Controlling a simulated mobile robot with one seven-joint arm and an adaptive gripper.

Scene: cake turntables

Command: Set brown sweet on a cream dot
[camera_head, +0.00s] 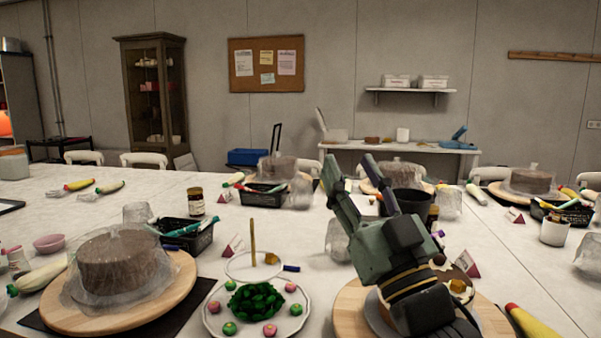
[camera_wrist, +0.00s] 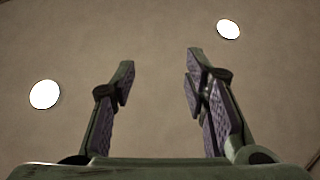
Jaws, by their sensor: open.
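My gripper (camera_head: 351,166) is raised above the table, fingers pointing up, open and empty. In the wrist view my gripper (camera_wrist: 160,72) has its two fingers wide apart with only ceiling between them. A white plate (camera_head: 211,322) at front centre holds pink sweets (camera_head: 270,330), green sweets (camera_head: 229,328) and a dark green leafy heap (camera_head: 255,300). I cannot make out a brown sweet on it. A wooden turntable (camera_head: 349,305) stands at front right, mostly behind my arm. Brown, white and golden parts show beside the arm there; any cream dots are hidden.
A covered brown cake (camera_head: 115,262) on a wooden board (camera_head: 180,285) stands at front left. A black basket (camera_head: 187,237), a jar (camera_head: 196,202), a thin upright stick (camera_head: 252,242) and a dark pot (camera_head: 405,202) stand nearby. Piping bags lie about the white table.

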